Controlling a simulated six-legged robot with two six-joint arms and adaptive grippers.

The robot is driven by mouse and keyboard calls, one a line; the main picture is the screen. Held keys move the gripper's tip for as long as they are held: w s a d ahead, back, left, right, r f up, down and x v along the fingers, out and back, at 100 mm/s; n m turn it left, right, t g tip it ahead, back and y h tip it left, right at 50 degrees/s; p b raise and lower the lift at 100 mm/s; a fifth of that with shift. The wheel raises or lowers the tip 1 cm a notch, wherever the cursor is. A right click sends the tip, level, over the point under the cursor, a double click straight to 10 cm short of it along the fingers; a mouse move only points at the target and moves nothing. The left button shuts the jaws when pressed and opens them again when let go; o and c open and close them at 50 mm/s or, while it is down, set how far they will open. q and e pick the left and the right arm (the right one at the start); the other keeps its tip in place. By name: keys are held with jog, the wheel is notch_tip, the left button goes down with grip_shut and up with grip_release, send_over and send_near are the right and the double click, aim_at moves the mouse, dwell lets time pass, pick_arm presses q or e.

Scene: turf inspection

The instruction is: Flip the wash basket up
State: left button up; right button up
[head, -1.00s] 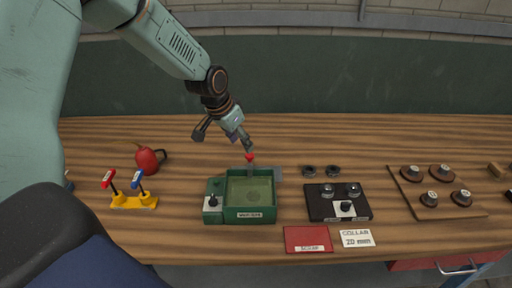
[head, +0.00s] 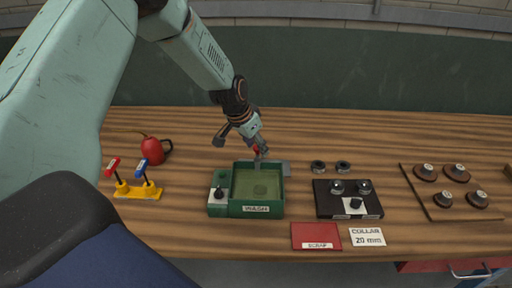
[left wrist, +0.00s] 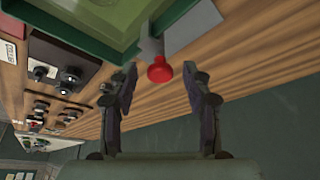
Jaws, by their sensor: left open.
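The green wash tank (head: 262,211), labelled WASH, stands on the bench with greenish liquid or a basket floor (head: 257,184) inside. A grey lever with a red knob (head: 257,150) rises at its back edge. My left gripper (head: 260,152) is at this knob and partly hides it. In the left wrist view the red knob (left wrist: 160,71) lies between the open fingertips of my left gripper (left wrist: 161,80), with a gap on both sides. The tank's green rim (left wrist: 85,47) shows above it. My right gripper is not in view.
A red oil can (head: 154,151) and a yellow stand with red and blue levers (head: 138,192) are left of the tank. A black block (head: 347,207), red scrap mat (head: 316,234) and brown board with discs (head: 419,191) lie to the right. The bench behind is clear.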

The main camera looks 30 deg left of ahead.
pick_arm(q)
jog(key=shift+w+f, duration=0.1)
jog(key=shift+w, duration=0.1)
jog(key=shift+s+a, duration=0.1)
jog(key=c, duration=0.4)
grip_shut()
